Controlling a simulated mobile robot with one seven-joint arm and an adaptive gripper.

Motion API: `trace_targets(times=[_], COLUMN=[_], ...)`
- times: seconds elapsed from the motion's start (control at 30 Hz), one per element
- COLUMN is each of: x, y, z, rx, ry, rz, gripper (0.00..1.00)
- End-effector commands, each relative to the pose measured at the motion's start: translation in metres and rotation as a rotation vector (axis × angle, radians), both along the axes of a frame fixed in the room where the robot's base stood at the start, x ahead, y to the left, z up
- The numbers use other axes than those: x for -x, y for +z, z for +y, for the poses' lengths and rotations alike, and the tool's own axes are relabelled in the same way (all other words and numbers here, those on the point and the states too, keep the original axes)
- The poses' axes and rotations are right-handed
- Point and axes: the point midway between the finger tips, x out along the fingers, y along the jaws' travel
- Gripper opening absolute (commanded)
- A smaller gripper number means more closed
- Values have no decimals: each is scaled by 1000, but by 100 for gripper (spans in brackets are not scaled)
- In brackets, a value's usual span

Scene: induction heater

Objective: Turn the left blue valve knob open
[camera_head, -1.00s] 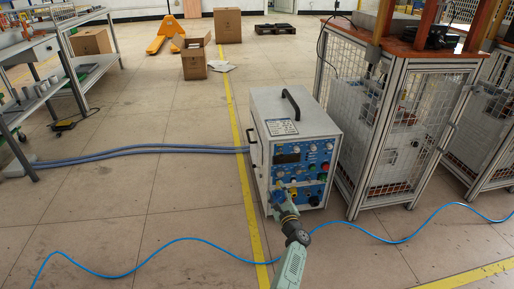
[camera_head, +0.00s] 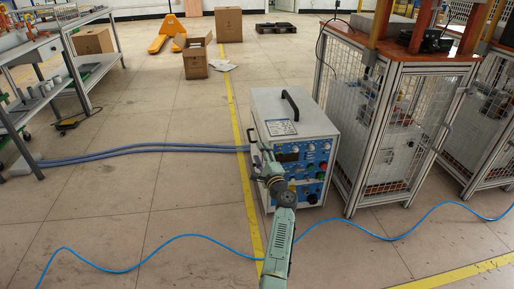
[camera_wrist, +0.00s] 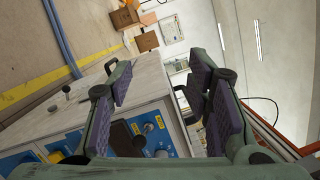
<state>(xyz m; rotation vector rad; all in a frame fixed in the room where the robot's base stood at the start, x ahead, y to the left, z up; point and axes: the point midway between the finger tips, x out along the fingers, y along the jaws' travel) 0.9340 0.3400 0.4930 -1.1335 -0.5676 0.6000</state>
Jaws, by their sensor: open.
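The heater box (camera_head: 305,130) stands on the floor with its blue control panel (camera_head: 314,172) facing me. My gripper (camera_head: 263,152) is in front of the panel's upper left edge and is open and empty. Its two padded fingers stand apart in the wrist view (camera_wrist: 158,85), with the box's grey casing (camera_wrist: 140,85) behind and between them. The left blue valve knob cannot be made out in the head view; my arm covers the lower left of the panel. A dark blue knob (camera_head: 312,199) shows at the panel's lower right. The wrist view shows part of the panel (camera_wrist: 72,145) behind the left finger.
A black carry handle (camera_head: 291,105) stands on top of the box. Blue hoses (camera_head: 150,148) run left from the box, and a blue cable (camera_head: 190,237) crosses the floor. A mesh-sided cabinet (camera_head: 390,130) is close on the right. Open floor lies to the left.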

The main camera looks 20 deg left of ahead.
Motion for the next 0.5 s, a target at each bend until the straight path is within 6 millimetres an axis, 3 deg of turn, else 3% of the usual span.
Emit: trace_targets(times=[0.2,0.5], x=[5,7], y=[28,37], z=[11,14], rx=[47,63], ry=[-1,-1], rz=[-71,-97], gripper=[46,46])
